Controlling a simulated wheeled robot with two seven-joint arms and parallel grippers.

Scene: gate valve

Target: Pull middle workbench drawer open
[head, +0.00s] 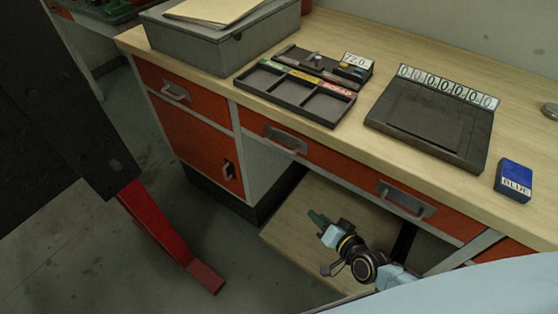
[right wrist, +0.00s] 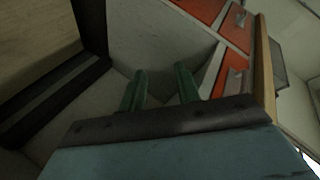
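The orange middle drawer (head: 335,165) is the long one under the worktop and looks shut, flush with the bench front. It has a left metal handle (head: 286,142) and a right metal handle (head: 404,200). My right gripper (head: 316,218) is below the drawer, lower than both handles and touching neither. In the right wrist view its green fingers (right wrist: 161,88) are apart with nothing between them. The orange drawer fronts (right wrist: 232,62) show there at upper right. A red part (head: 165,235) at left, seemingly a finger of my left gripper, is apart from the bench; its other finger is hidden.
A smaller orange drawer (head: 184,95) and an orange cupboard door (head: 200,150) are at left. On the worktop are a grey box (head: 222,43), a compartment tray (head: 318,102), a dark number-label tray (head: 430,120) and a blue box (head: 514,178). Floor in front is clear.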

